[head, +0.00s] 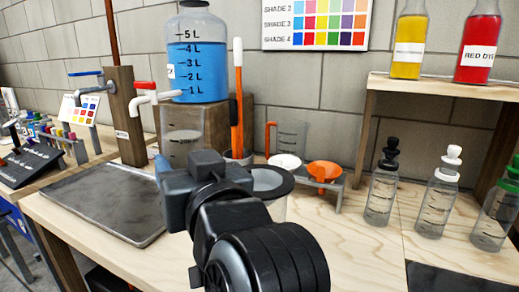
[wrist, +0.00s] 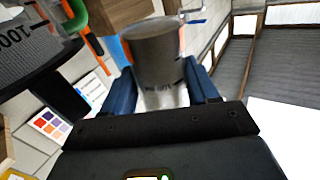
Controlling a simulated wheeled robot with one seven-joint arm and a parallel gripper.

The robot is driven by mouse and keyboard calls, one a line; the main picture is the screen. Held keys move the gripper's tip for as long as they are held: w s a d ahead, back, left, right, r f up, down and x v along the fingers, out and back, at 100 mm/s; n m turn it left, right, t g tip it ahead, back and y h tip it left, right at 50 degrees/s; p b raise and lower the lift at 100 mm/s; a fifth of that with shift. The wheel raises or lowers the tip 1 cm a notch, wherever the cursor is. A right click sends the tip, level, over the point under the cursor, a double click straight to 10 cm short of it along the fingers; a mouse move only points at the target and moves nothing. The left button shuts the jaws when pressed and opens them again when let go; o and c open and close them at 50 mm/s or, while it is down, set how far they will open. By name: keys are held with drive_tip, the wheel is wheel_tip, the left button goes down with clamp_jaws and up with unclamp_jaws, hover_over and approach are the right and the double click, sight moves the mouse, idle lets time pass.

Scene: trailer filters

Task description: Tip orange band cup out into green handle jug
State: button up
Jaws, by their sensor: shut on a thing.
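My gripper (wrist: 178,92) is shut on a clear cup (wrist: 157,88), one blue finger on each side. The cup has dark markings, a grey upper part and a strip of orange at its left edge. In the head view the cup (head: 182,121) shows above my gripper (head: 188,160), in front of the wooden block. I cannot tell what is in it. A green piece (wrist: 74,15), perhaps the jug's handle, shows at the top left of the wrist view. In the head view a clear vessel (head: 277,209) stands partly behind my arm; no green handle shows on it.
A black-rimmed mesh disc (head: 287,186) lies over the clear vessel, close right of my gripper. An orange-handled jug (head: 291,136) and an orange funnel (head: 325,171) stand behind. Several capped bottles (head: 381,195) stand right. A dark tray (head: 108,207) lies left.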

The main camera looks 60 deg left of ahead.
sight(196, 141)
drive_tip(key=shift+w+d+r+m+y+p, duration=0.1)
drive_tip(key=shift+w+r+m+p, duration=0.1)
drive_tip(key=shift+r+m+p, duration=0.55)
drive_tip(key=shift+w+r+m+y+p, duration=0.1)
drive_tip(key=shift+w+r+m+p, duration=0.1)
drive_tip(key=shift+r+m+p, duration=0.55)
drive_tip(key=shift+w+d+r+m+y+p, duration=0.1)
drive_tip(key=shift+w+r+m+p, duration=0.1)
drive_tip(key=shift+r+m+p, duration=0.55)
drive_tip(key=shift+w+f+m+p, duration=0.15)
drive_tip(key=shift+w+m+p, duration=0.1)
drive_tip(key=shift+m, duration=0.3)
drive_tip(key=shift+w+f+m+p, duration=0.1)
drive_tip(key=shift+f+m+p, duration=0.1)
drive_tip(key=shift+m, duration=0.3)
drive_tip(key=shift+r+m+t+p, duration=0.2)
drive_tip(key=shift+m+t+p, duration=0.1)
drive_tip(key=shift+m+p, duration=0.65)
drive_tip(key=shift+s+f+m+p, duration=0.15)
drive_tip(key=shift+s+m+p, duration=0.1)
drive_tip(key=shift+m+p, duration=0.55)
drive_tip(key=shift+m, duration=0.25)
drive_tip(key=shift+f+m+t+b, duration=0.4)
drive_tip(key=shift+f+b, duration=0.05)
drive_tip(key=shift+f, duration=0.35)
drive_tip(key=shift+s+f+m+y, duration=0.1)
drive_tip(key=shift+f+m+y, duration=0.3)
drive_tip(key=shift+f, duration=0.5)
